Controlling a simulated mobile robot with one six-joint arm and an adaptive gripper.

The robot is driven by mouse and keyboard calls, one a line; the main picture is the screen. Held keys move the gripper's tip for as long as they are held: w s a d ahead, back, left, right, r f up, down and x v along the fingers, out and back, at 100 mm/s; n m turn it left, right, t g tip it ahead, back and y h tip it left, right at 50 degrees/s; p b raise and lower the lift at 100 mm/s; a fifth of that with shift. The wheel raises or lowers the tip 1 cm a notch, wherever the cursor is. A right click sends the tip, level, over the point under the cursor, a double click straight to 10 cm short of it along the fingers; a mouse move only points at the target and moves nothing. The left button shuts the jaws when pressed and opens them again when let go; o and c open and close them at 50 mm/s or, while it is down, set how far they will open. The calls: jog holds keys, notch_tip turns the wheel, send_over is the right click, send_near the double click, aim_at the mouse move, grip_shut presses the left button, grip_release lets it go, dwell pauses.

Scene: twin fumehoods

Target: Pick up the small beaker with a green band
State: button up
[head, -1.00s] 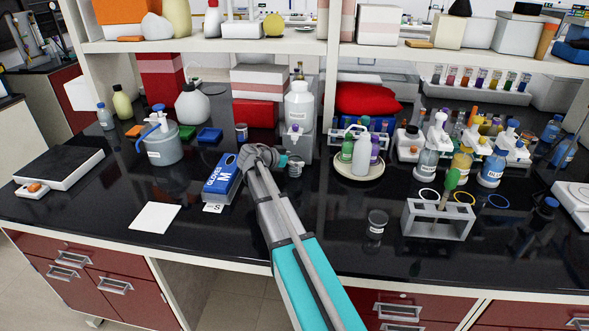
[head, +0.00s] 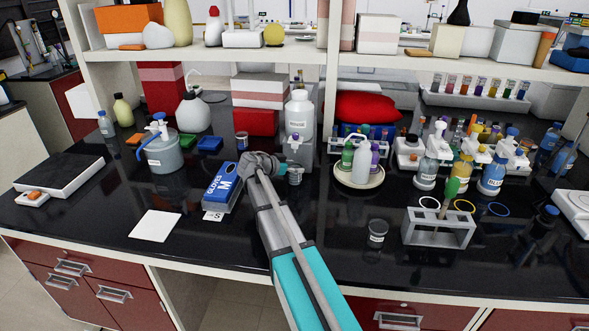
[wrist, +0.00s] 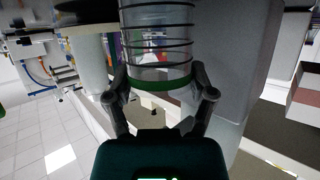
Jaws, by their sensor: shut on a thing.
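The small beaker (wrist: 157,45) is clear glass with dark ring lines and a green band (wrist: 162,85) near the end closest to my gripper in the wrist view. My gripper (wrist: 160,94) is shut on it, with one finger on each side by the green band. In the head view my gripper (head: 281,168) points right, and the beaker (head: 295,174) shows small at its tip, just in front of a grey stand. Whether the beaker touches the bench or hangs just above it cannot be told.
A blue glove box (head: 223,185) lies left of my gripper. A round tray (head: 358,179) with bottles, a dark-lidded jar (head: 377,233) and a tube rack (head: 438,232) stand to the right. The front bench between is clear.

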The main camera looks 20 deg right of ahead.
jog(key=shift+r+p, duration=1.5)
jog(key=shift+r, duration=0.15)
jog(key=s+a, duration=1)
jog(key=s, duration=0.5)
